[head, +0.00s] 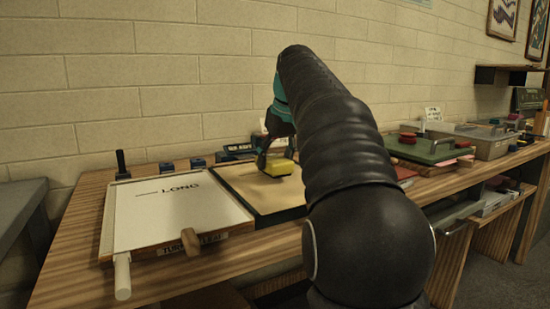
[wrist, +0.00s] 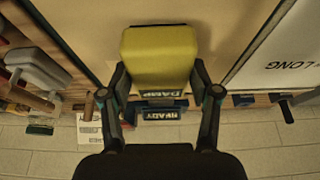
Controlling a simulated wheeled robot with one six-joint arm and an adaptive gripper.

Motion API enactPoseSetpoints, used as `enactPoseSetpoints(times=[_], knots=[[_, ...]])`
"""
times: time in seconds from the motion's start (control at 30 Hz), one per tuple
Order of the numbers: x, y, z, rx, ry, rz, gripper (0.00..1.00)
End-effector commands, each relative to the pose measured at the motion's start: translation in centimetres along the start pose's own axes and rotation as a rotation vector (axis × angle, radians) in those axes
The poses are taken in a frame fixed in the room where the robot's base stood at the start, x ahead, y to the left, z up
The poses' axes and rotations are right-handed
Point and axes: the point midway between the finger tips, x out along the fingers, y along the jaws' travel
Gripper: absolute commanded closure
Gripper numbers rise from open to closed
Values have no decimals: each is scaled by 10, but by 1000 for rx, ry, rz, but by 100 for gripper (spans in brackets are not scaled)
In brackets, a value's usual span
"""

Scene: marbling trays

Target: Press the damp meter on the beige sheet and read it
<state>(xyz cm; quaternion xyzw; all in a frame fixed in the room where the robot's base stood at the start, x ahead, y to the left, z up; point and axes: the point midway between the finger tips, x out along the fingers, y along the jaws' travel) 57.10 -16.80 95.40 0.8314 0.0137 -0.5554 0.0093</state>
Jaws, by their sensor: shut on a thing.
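My gripper (head: 275,157) is shut on a yellow block-shaped damp meter (head: 280,168) and points down over the beige sheet (head: 250,190), near its far side. The sheet lies in a dark-edged tray. In the wrist view the meter (wrist: 160,52) sits between the two fingers (wrist: 160,78), with the beige sheet (wrist: 80,30) around it. I cannot tell whether its underside touches the sheet. A small label reading DAMP (wrist: 165,92) shows at the meter's edge; I cannot tell whether it is on the meter. No other reading is legible.
A white sheet marked LONG (head: 175,205) lies on a board to the left, with a wooden block (head: 190,241) at its front edge. A dark block labelled READY (wrist: 160,115) stands by the wall. A green-edged tray (head: 430,150) and grey bins stand to the right.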

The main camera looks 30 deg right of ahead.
Motion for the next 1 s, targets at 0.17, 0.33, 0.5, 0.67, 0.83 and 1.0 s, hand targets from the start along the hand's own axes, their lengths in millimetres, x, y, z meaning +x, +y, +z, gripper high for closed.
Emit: enactPoseSetpoints(times=[0.17, 0.33, 0.5, 0.67, 0.83, 1.0], knots=[[-13, 0, -6, 0, 2, 1, 66], [-24, 0, -10, -1, 1, 0, 66], [-32, 0, -14, -1, 2, 1, 66], [-42, 0, -18, 0, 2, 1, 66], [-49, 0, -20, 0, 1, 0, 66], [-50, 0, -21, 0, 1, 0, 66]])
